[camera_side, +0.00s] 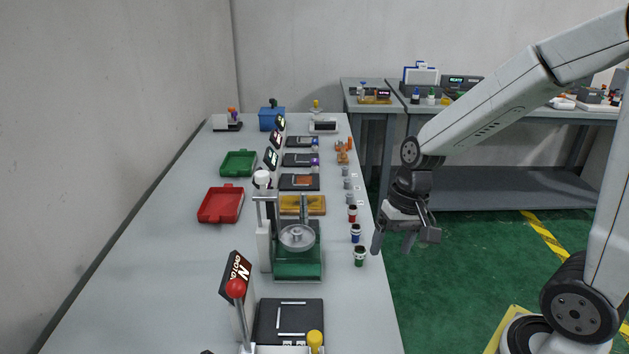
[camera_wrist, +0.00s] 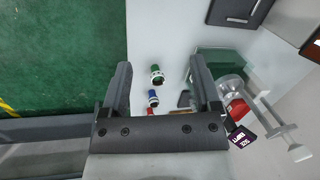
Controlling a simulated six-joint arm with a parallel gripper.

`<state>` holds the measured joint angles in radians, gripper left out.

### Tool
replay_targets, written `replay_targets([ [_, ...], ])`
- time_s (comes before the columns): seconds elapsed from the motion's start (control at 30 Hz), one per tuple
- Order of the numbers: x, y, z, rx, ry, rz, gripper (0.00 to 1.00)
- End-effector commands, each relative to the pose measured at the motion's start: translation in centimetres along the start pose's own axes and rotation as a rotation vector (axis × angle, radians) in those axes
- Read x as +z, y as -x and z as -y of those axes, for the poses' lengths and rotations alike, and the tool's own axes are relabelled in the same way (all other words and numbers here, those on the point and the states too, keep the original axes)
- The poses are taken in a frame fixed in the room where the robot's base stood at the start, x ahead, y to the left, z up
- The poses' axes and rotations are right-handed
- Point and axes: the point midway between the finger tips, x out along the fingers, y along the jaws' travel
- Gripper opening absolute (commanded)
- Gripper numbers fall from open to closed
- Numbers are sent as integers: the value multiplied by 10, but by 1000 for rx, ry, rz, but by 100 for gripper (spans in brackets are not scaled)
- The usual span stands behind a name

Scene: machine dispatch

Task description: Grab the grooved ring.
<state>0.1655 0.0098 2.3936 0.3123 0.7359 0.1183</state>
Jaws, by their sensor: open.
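I cannot tell for sure which part is the grooved ring. Several small banded parts stand in a row along the bench's right edge: a green-and-white one (camera_side: 359,256), a blue-and-white one (camera_side: 355,233) and a red one (camera_side: 352,213), with grey ones (camera_side: 348,184) behind. My gripper (camera_side: 394,243) is open and empty, hanging just right of the bench edge near the blue and green parts. In the wrist view, the green part (camera_wrist: 157,74) and blue part (camera_wrist: 152,97) show between my fingers (camera_wrist: 161,68), apart from them. The red part (camera_wrist: 150,111) is mostly hidden by my gripper.
A green press-like fixture (camera_side: 297,268) with a silver disc (camera_side: 297,237) stands left of the row. A black plate station (camera_side: 288,322) is at the front. Red (camera_side: 220,205) and green (camera_side: 238,163) trays lie further left. The bench's left side is mostly clear.

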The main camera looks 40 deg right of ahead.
Motion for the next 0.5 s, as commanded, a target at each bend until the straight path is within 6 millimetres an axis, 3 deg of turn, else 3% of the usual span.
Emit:
replay_targets([
  [0.27, -31, -5, 0, -217, -534, 223, 80],
  [0.5, -78, 1, -4, -484, -973, 425, 80],
])
